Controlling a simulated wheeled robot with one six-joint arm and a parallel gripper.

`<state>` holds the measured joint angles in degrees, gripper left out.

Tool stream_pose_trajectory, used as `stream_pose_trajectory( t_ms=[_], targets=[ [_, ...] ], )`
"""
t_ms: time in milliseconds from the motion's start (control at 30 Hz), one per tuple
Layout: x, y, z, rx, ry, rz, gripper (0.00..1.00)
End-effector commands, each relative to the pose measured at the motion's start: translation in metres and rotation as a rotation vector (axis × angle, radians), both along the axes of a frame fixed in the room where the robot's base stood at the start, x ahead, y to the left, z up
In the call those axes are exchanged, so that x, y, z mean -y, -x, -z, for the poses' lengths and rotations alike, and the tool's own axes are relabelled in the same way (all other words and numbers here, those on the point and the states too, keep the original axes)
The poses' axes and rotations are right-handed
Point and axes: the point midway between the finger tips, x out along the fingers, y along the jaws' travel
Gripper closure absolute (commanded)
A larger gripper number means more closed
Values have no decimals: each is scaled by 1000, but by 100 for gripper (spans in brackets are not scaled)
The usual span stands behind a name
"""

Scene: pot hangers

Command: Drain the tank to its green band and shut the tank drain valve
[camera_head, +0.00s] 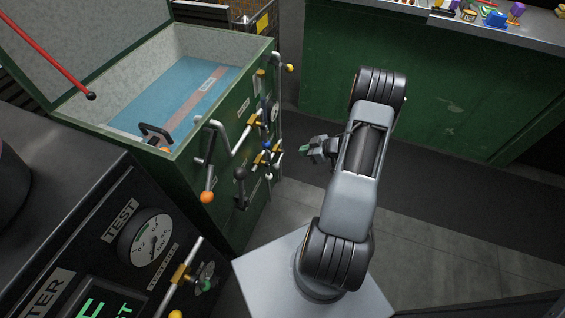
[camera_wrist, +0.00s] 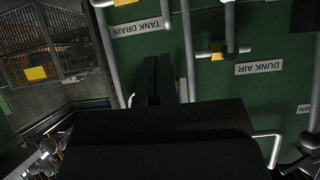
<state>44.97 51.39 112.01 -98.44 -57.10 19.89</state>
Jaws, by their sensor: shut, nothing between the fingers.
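The green tank (camera_head: 235,130) stands at left with its lid raised, holding blue water (camera_head: 185,85); I cannot make out a green band on it. In the wrist view, a TANK DRAIN label (camera_wrist: 137,28) shows upside down on the green panel, with pipes beside it. I cannot tell which handle is the drain valve's, or how it is set. My gripper (camera_head: 318,149) is shut and empty, in the air to the right of the tank's valve side. In the wrist view its dark fingers (camera_wrist: 157,75) stand in front of the panel, below the TANK DRAIN label.
A DUNK AIR label (camera_wrist: 267,68) sits under a brass valve (camera_wrist: 218,55). A TEST gauge (camera_head: 150,240) is on the dark console at lower left. The floor at right is clear.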

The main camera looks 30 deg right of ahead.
Motion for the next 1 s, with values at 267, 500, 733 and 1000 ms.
stream_pose_trajectory(
  t_ms=[267,500,733,1000],
  targets=[
    [0,0,0,0,-1,-2,100],
    [-9,-8,10,-1,-1,-5,100],
    [-33,-34,35,-1,-1,-7,100],
    [-60,-63,61,-1,-1,-4,100]
  ],
)
